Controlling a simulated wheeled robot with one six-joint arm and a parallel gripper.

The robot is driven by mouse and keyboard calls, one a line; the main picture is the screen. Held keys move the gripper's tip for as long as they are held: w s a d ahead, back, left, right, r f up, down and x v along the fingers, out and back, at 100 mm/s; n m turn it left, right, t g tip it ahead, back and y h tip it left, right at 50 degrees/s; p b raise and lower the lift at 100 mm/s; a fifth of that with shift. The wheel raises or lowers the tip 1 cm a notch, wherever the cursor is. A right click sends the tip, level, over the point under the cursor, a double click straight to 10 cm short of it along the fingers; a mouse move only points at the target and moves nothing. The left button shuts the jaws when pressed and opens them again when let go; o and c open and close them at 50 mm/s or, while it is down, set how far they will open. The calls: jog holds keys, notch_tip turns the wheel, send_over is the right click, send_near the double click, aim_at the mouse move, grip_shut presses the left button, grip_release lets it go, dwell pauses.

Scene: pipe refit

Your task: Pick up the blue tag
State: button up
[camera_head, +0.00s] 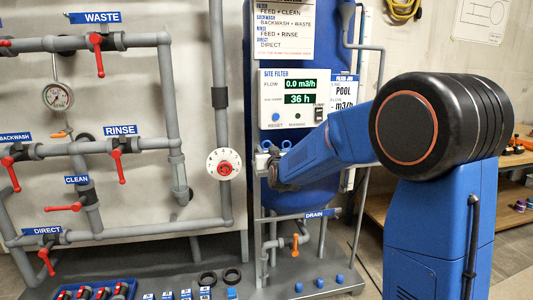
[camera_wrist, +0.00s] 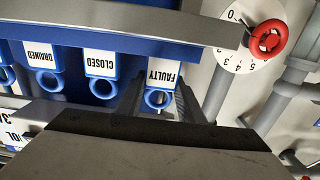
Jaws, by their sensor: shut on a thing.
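Several blue tags with white label faces and ring ends are lined up in the wrist view, their lettering upside down. My gripper (camera_wrist: 160,100) is shut on the blue tag marked FAULTY (camera_wrist: 161,73), with one finger on each side of its ring. The tag is still at the blue rail (camera_wrist: 100,37), in line with the others. The CLOSED tag (camera_wrist: 100,72) and the DRAINED tag (camera_wrist: 43,65) are beside it, apart from my fingers. In the head view my gripper (camera_head: 273,172) is at the blue filter, and the arm partly hides the tags there.
A red knob on a round dial (camera_wrist: 268,38) is close to the right of my gripper. Grey pipes with red valve handles (camera_head: 98,58) fill the left of the head view. Small blue and white pieces (camera_head: 186,294) and black rings (camera_head: 207,278) lie on the base below.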

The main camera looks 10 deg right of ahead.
aim_at(267, 141)
notch_tip(267, 141, up, 3)
jog(key=shift+r, duration=0.15)
jog(key=s, duration=1.8)
jog(key=shift+f, duration=0.2)
